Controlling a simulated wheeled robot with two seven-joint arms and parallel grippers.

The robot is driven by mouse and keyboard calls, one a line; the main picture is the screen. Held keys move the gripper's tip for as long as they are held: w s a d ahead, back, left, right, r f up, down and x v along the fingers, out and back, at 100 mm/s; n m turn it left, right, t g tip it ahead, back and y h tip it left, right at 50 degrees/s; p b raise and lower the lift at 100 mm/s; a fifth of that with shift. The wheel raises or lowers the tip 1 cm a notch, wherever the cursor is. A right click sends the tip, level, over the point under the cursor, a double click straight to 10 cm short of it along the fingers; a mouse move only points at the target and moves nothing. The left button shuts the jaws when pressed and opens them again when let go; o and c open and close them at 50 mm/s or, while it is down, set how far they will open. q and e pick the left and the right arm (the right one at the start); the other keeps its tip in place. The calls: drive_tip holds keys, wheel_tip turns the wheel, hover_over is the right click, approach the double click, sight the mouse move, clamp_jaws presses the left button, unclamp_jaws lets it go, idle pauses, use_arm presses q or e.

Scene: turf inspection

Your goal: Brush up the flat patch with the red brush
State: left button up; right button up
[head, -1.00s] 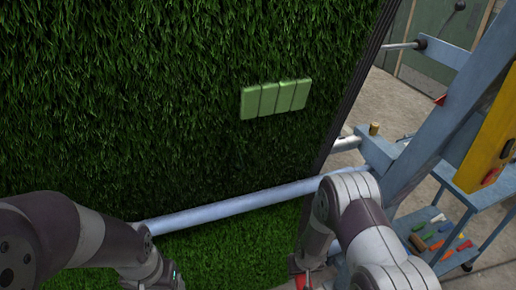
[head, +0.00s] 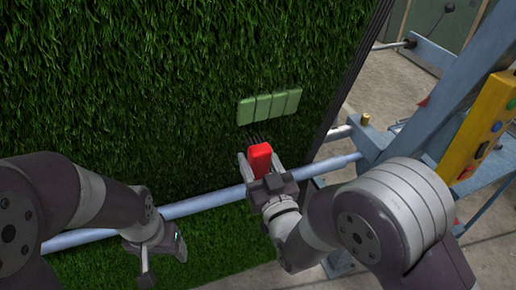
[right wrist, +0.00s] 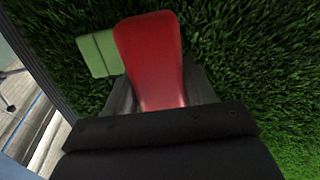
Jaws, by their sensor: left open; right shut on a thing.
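The red brush (head: 260,157) is in my right gripper (head: 262,168), which is shut on it just below the pale green patch (head: 269,107) on the upright turf. Dark bristles show at the brush's upper end, close to the turf; I cannot tell if they touch it. In the right wrist view the red brush (right wrist: 152,60) fills the middle, with the green patch (right wrist: 99,53) beyond it to the left. The pale green patch has several strips side by side. My left gripper (head: 163,256) is open and empty, low at the left, away from the turf panel.
The upright turf panel (head: 120,90) ends at a dark edge on the right. A pale blue bar (head: 205,202) runs along its bottom. A blue frame with a yellow control box (head: 482,125) stands at the right. Flat turf (head: 200,262) lies below.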

drive_tip(key=shift+a+r, duration=0.1)
drive_tip(key=shift+r, duration=0.35)
drive_tip(key=p, duration=0.2)
approach(238, 111)
drive_tip(key=f+x, duration=0.1)
drive_tip(key=x, duration=0.2)
drive_tip(key=shift+w+a+r, duration=0.15)
drive_tip(key=shift+w+r, duration=0.1)
drive_tip(key=shift+r, duration=0.15)
drive_tip(key=shift+b, duration=0.3)
drive_tip(key=shift+w, duration=0.15)
drive_tip(key=shift+a, duration=0.1)
drive_tip(key=shift+b+x, duration=0.55)
drive_tip(key=shift+x, duration=0.65)
